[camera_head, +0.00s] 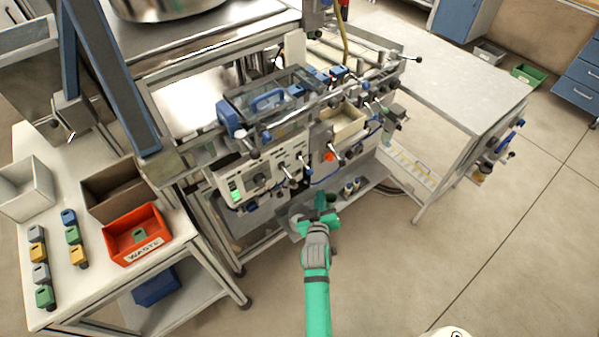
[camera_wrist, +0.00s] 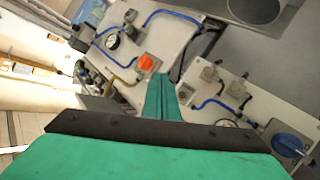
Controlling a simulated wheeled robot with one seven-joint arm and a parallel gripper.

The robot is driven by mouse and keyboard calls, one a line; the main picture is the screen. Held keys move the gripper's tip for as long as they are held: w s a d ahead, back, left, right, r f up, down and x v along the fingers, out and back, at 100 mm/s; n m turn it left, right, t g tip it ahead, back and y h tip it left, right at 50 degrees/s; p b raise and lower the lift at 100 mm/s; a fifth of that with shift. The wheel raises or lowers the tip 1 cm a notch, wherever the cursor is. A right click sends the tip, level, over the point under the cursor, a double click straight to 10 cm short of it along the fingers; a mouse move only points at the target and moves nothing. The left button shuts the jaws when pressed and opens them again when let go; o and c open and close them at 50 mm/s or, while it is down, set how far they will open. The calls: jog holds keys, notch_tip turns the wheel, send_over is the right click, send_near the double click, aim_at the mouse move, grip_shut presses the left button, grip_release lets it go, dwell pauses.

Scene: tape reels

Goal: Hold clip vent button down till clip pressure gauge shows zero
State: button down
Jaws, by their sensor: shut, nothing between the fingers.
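My gripper (camera_head: 320,214) is green and shut, with nothing in it. In the head view it is in front of and below the machine's front panel. In the wrist view its fingertips (camera_wrist: 161,80) point at the panel, close to an orange button-like part (camera_wrist: 147,62) in the picture. I cannot tell whether they touch it. The orange part also shows in the head view (camera_head: 329,156). A round white gauge (camera_wrist: 113,40) with a dark rim is up and left of it. Its needle is too small to read. No label confirms which part is the clip vent button.
Blue hoses (camera_wrist: 170,15) and metal fittings (camera_wrist: 210,73) crowd the panel around the fingers. A blue knob (camera_wrist: 288,143) is at lower right. A side table with an orange waste bin (camera_head: 137,235) stands left. The floor (camera_head: 480,240) at right is clear.

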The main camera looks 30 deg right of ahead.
aim_at(299, 171)
jog(key=w, duration=0.8)
jog(key=shift+w+a, duration=0.35)
jog(key=shift+w, duration=0.05)
dwell(2.0)
jog(key=shift+w, duration=0.4)
jog(key=shift+w, duration=0.4)
dwell(0.8)
jog(key=shift+s, duration=1)
jog(key=shift+s, duration=0.1)
